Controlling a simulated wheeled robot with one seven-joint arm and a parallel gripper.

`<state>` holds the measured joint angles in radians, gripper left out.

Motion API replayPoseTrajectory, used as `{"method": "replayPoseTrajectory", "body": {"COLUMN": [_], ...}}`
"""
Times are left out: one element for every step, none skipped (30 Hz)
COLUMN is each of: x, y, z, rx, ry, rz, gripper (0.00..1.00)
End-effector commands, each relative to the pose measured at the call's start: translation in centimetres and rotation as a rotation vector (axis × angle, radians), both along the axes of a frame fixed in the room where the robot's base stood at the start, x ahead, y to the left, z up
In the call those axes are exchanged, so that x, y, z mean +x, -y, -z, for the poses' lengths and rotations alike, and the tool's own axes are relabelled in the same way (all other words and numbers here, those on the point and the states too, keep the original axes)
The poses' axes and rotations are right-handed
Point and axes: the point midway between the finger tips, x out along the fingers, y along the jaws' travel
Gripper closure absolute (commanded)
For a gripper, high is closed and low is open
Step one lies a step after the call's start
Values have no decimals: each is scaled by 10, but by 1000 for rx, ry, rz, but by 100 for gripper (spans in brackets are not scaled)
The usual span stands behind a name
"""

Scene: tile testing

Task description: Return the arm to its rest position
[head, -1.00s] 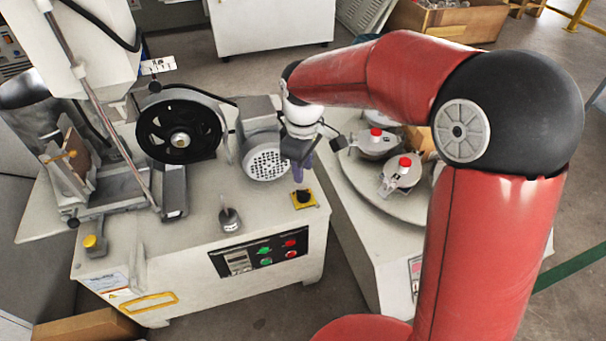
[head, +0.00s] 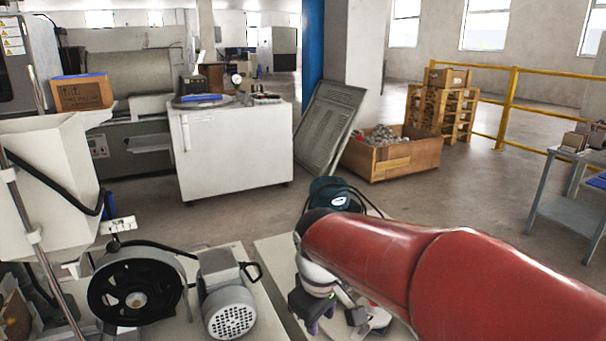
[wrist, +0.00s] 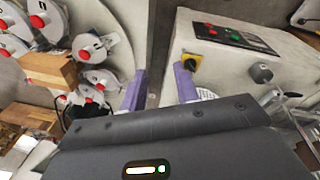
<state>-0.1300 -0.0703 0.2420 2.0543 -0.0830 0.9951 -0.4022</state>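My gripper (wrist: 160,88) shows in the wrist view with its two purple fingers apart and nothing between them. It hangs above the gap between the white machine with the control panel (wrist: 235,37) and the round turntable (wrist: 115,25). In the head view my red arm reaches in from the lower right, with the gripper (head: 312,322) low near the bottom edge, partly cut off and hard to make out.
A motor (head: 228,300) and a black wheel (head: 135,287) sit close left of my gripper. The turntable holds several grey holders with red knobs (wrist: 88,55) and a wooden block (wrist: 47,69). A white cabinet (head: 235,150) and wooden crate (head: 393,158) stand beyond open floor.

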Motion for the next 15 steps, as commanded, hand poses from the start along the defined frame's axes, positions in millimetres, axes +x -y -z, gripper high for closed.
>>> {"method": "replayPoseTrajectory", "body": {"x": [-12,-19,-28,-36,-43,-53,-61,-69,-79,-87,-94,-103,-109,-115,-121], "y": [17,25,36,45,53,62,70,77,85,91,96,103,107,110,114], "z": [-10,-14,-18,-21,-24,-27,-29,-30,-32,-32,-32,-32,-32,-31,-30], "rx": [11,20,33,44,56,75,89,105,125,142,159,182,197,212,232], "ry": [34,51,74,92,109,130,147,163,185,200,215,231,244,254,267], "rz": [71,113,171,214,257,313,355,397,452,490,526,574,604,635,668], "gripper": [69,69,69,69,69,69,69,69,69,69,69,69,69,69,69]}}
